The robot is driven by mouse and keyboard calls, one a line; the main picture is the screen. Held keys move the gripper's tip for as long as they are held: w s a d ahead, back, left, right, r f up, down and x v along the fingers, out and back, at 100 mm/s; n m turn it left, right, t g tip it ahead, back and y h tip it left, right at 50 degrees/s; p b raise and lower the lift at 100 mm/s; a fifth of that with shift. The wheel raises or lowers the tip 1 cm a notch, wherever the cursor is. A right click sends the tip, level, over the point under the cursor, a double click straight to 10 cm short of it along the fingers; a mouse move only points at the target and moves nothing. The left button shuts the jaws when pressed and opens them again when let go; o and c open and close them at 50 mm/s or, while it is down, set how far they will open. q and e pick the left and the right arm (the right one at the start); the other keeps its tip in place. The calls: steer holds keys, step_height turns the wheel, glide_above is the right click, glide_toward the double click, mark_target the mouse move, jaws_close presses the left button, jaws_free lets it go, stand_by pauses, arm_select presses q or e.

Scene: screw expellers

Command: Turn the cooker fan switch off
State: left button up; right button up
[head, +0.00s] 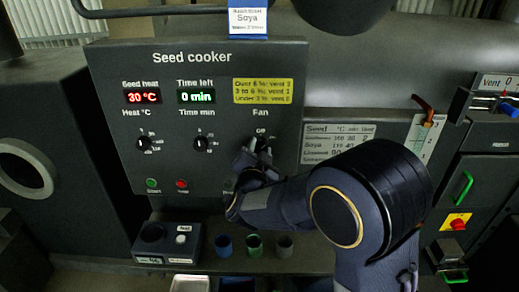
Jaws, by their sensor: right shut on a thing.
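The seed cooker panel (120,68) stands upright in front of me. Its fan switch is at the right of the panel, under the word "Fan" and an "Off" mark (261,132). My right gripper (258,146) is at this switch and shut on it. The fingers and wrist hide most of the switch, so its pointing direction cannot be told. The Heat knob (144,142) and the Time knob (200,144) are to its left. The displays read 30 °C (142,97) and 0 min (196,96). My left gripper is not in view.
Green (152,184) and red (182,184) buttons sit low on the panel, left of my right wrist. Below are a small black box (165,240) and several small cups (254,245). A vent lever (423,106) and green handles (461,188) are at right.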

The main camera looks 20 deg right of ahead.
steer(key=n, duration=0.4)
steer(key=shift+n+t+p, duration=0.35)
steer(key=shift+n+t, duration=0.05)
steer(key=n+p, duration=0.1)
steer(key=n, duration=0.4)
steer(key=shift+f+y, duration=0.1)
steer(key=shift+y, duration=0.2)
steer(key=shift+n, duration=0.3)
steer(key=o, duration=1)
steer(key=shift+t, duration=0.3)
steer(key=b+v, duration=0.2)
steer(key=v, duration=0.6)
